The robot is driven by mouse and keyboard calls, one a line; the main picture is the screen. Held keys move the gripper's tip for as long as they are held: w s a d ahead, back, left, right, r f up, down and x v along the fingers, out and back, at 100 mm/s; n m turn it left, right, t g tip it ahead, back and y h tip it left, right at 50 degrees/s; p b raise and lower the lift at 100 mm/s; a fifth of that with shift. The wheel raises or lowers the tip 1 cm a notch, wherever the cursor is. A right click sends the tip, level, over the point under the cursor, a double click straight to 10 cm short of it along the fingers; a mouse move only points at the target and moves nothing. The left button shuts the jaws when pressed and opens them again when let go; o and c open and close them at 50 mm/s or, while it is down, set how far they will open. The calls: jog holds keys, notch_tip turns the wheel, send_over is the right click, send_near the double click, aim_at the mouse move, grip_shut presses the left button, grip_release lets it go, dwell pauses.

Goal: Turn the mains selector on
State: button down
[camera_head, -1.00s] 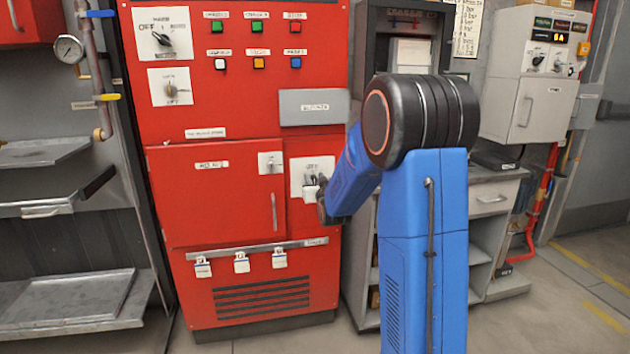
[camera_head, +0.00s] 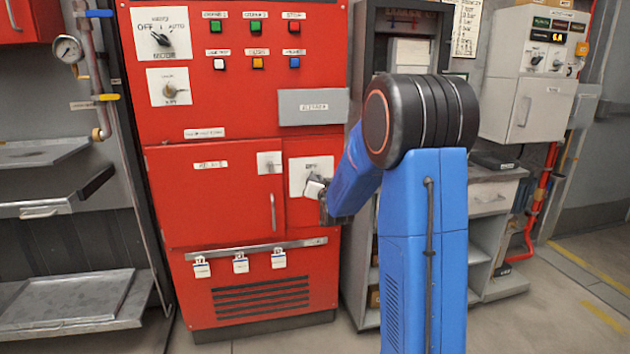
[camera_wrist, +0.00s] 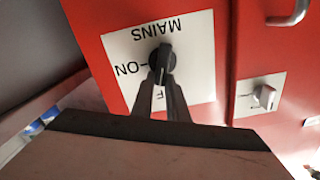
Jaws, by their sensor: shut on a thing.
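The mains selector is a black knob (camera_wrist: 162,60) on a white plate lettered MAINS, which appears upside down in the wrist view. ON with a dash stands at the picture's left of the knob, and an F shows below it, partly covered by my fingers. In the head view, the selector's white plate (camera_head: 298,176) is on the red cabinet's lower right, partly hidden by my arm. My gripper (camera_wrist: 160,84) is shut on the knob, a dark finger on each side. The knob's exact pointing direction is hard to tell.
A small latch on a white plate (camera_wrist: 263,97) and a door handle (camera_wrist: 290,12) are beside the selector in the wrist view. Several padlocks hang from a bar (camera_head: 256,249) below. A grey workbench (camera_head: 490,180) stands right of the cabinet; metal shelves (camera_head: 70,300) stand left.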

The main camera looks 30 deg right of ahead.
jog(key=f+m, duration=0.1)
jog(key=m, duration=0.3)
jog(key=d+m, duration=0.1)
jog(key=m, duration=0.4)
jog(key=f+m, duration=0.1)
jog(key=m, duration=0.3)
jog(key=shift+s+d+f+m, duration=0.25)
jog(key=shift+d+f+m, duration=0.05)
jog(key=shift+d, duration=0.1)
jog(key=c, duration=1.7)
grip_release()
jog(key=shift+c, duration=0.2)
jog(key=v, duration=1.7)
jog(key=shift+s, duration=0.25)
